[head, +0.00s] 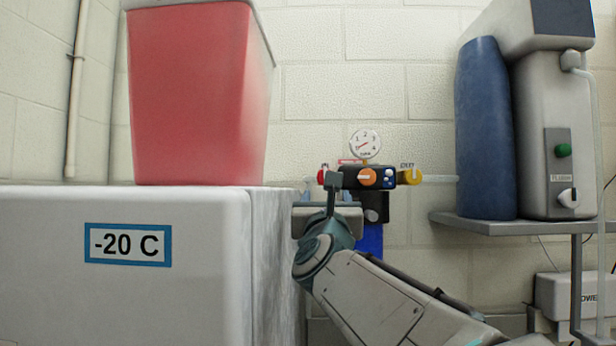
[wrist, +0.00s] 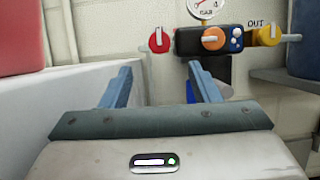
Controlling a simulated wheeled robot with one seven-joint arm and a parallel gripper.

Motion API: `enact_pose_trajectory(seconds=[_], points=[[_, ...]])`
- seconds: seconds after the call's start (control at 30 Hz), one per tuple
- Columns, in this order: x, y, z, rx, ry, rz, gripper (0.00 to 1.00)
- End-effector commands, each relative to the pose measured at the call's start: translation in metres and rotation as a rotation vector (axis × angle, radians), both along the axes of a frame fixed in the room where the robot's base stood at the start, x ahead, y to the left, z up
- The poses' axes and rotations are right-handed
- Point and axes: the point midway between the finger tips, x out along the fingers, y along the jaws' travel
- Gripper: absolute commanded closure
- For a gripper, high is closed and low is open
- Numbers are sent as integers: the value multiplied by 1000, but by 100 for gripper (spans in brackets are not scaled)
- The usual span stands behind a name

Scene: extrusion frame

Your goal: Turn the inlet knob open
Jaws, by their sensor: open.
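The manifold (wrist: 226,42) is a dark block on the wall with a pressure gauge (head: 365,143) above it. A red knob (wrist: 159,39) with an upright white mark is at its left end; it looks like the inlet knob, and my arm stands just below it in the head view (head: 321,177). An orange knob (wrist: 213,39) is in the middle. A yellow knob (wrist: 271,33) is at the right, by the OUT label. My gripper (wrist: 161,72) is open and empty. Its fingers point toward the wall, below the red knob and apart from it in the wrist view.
A white freezer (head: 125,290) marked -20 C stands close at left, with a red bin (head: 195,95) on top. At right, a shelf (head: 500,226) holds a blue cylinder (head: 485,130) and a grey machine (head: 555,130).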

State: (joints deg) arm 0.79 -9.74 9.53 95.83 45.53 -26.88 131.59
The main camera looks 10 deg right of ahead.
Motion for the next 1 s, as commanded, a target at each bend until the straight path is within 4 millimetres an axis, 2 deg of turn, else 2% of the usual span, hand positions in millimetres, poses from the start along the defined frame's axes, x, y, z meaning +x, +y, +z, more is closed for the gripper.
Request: enact_pose_trajectory(seconds=[0.5,0.7,1.0], points=[[88,-18,40,-2,3,-2,44],[106,-22,46,-1,2,-2,44],[111,-23,46,-2,1,-2,44]])
